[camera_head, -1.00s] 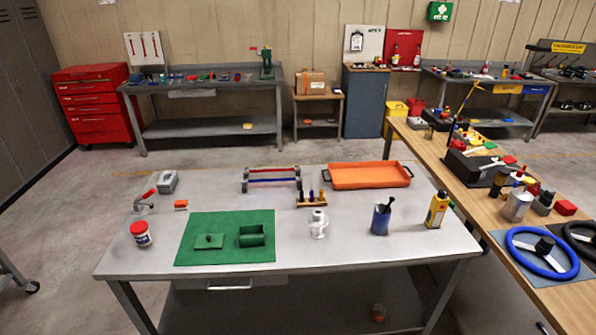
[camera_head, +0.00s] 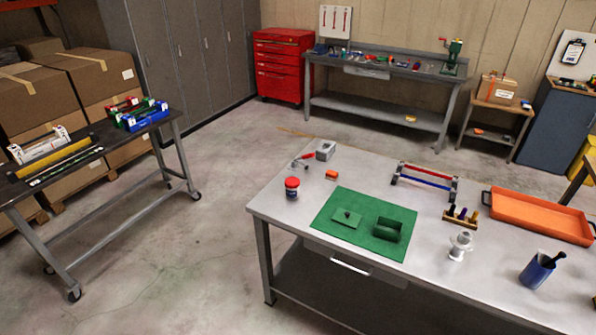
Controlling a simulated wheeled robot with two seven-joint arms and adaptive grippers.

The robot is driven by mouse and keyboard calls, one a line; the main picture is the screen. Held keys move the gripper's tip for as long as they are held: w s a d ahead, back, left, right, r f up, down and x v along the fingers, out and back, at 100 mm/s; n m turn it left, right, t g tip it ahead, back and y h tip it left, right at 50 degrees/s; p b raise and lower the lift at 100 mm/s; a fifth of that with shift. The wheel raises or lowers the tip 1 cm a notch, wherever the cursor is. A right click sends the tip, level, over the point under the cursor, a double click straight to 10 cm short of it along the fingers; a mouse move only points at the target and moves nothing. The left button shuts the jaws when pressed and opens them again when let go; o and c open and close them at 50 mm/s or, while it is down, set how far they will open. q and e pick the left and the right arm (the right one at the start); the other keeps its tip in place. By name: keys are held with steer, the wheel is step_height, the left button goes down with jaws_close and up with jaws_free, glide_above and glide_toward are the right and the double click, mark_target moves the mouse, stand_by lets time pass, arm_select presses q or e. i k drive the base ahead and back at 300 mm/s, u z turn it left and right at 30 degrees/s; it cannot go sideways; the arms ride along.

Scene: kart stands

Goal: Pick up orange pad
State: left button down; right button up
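A small orange block (camera_head: 331,175), which looks like the orange pad, lies on the grey metal table (camera_head: 290,233) near its far left corner. It sits between a red-handled clamp (camera_head: 302,161) and the green mat (camera_head: 324,222), with a red-lidded jar (camera_head: 292,188) to its left. Nothing covers it. Neither of my grippers is in view.
A green open box (camera_head: 388,229) and its lid (camera_head: 347,217) are on the mat. An orange tray (camera_head: 540,217) lies at the right. A wheeled cart (camera_head: 92,160) stands at the left, with free floor (camera_head: 190,260) between it and the table.

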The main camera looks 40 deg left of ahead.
mark_target(330, 175)
steer(key=u, duration=0.8)
steer(key=i, duration=0.85)
steer(key=u, duration=0.6)
steer(key=i, duration=0.7)
steer(key=u, duration=0.6)
